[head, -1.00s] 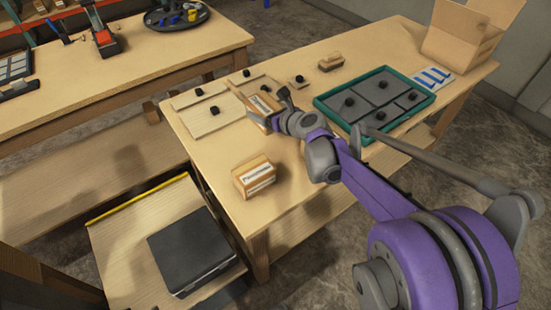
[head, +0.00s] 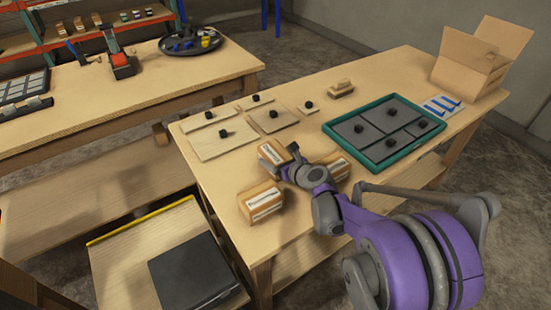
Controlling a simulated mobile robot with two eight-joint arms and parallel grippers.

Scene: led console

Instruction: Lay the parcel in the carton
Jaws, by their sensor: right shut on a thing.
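My right gripper (head: 295,163) is over the near part of the table and shut on a brown labelled parcel (head: 272,153). Brown box surface shows on both sides of the gripper. The gripper hides the middle, so I cannot tell surely whether the right piece (head: 337,164) belongs to the same parcel. Another brown labelled box (head: 261,202) stands on the table just nearer, at the left edge. The open carton (head: 470,66) stands at the table's far right corner with flaps up. My left gripper is not in view.
A green-rimmed tray (head: 362,157) with dark panels and black knobs lies between gripper and carton. Blue-and-white cards (head: 442,105) lie before the carton. Flat wooden plates with knobs (head: 223,138) and a small wooden block (head: 341,88) lie further back.

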